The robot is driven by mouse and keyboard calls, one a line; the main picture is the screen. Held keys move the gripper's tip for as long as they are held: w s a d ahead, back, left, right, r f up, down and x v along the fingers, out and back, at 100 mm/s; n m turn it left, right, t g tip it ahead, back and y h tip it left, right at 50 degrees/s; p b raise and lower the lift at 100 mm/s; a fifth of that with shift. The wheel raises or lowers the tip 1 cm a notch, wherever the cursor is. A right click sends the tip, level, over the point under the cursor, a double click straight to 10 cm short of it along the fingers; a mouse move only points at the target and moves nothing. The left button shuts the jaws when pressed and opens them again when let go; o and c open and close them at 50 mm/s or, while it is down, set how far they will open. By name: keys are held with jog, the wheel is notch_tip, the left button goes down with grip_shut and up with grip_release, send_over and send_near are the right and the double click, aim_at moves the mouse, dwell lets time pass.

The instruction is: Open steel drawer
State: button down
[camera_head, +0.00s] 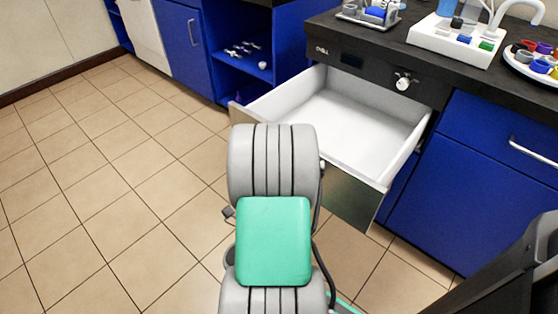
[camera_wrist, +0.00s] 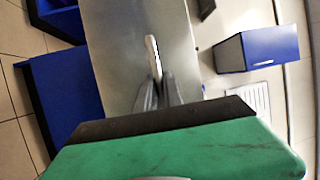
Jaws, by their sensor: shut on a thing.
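The steel drawer (camera_head: 352,200) stands pulled out from under the dark counter in the head view. Its white inside (camera_head: 350,120) is empty where I can see it. In the wrist view the steel front (camera_wrist: 110,50) fills the upper middle, with a light bar handle (camera_wrist: 153,55) on it. My gripper (camera_wrist: 157,82) is shut on the handle. In the head view my own arm hides the gripper, the handle and part of the drawer front.
A blue cabinet (camera_head: 470,190) with a bar handle is right of the drawer. An open blue shelf (camera_head: 245,68) with small metal parts is to the left. The counter (camera_head: 425,52) holds a white rack (camera_head: 455,42) and a tray of coloured pieces. Tiled floor at left is clear.

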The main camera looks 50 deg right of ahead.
jog(key=shift+a, duration=0.15)
jog(key=c, duration=1.8)
grip_release()
jog(key=shift+o, duration=0.2)
